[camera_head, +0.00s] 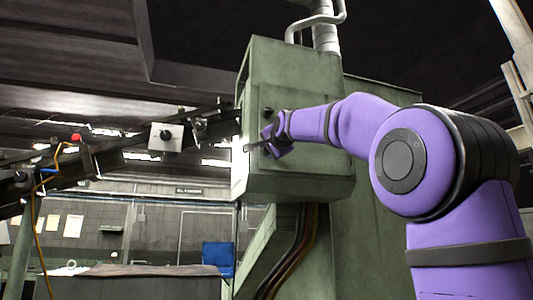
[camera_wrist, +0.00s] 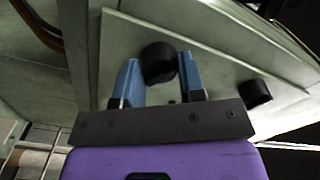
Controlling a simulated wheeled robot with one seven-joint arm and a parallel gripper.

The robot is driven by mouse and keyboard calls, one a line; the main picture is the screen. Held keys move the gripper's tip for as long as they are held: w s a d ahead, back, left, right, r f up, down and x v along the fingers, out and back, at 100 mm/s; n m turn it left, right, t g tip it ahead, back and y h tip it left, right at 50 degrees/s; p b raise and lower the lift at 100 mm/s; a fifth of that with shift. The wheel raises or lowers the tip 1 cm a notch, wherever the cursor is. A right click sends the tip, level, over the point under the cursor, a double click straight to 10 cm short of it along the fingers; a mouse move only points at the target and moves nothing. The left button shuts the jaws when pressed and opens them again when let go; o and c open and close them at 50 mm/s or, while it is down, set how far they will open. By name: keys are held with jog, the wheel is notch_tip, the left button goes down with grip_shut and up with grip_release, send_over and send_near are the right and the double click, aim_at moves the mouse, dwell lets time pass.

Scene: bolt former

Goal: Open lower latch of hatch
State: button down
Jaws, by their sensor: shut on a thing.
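The lower latch (camera_wrist: 158,60) is a round black knob on the green hatch panel (camera_wrist: 115,45) in the wrist view. My gripper (camera_wrist: 158,74) has its two blue fingers on either side of this knob, shut on it. A second black knob, the upper latch (camera_wrist: 255,93), sits to the right on the same panel, apart from my gripper. In the head view the upper latch (camera_head: 267,112) shows on the green cabinet above my gripper (camera_head: 264,145). There my gripper hides the lower latch.
The green cabinet (camera_head: 305,80) has pipes on top and cables (camera_head: 300,240) below. A grey box with a black knob (camera_head: 166,137) is mounted on a beam to the left. My arm reaches in from the right.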

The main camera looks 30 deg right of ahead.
jog(key=m, duration=0.5)
jog(key=shift+m, duration=0.3)
jog(key=c, duration=0.5)
grip_release()
jog(key=shift+s, duration=0.1)
jog(key=v, duration=0.7)
jog(key=shift+s+a, duration=0.15)
jog(key=shift+s, duration=0.25)
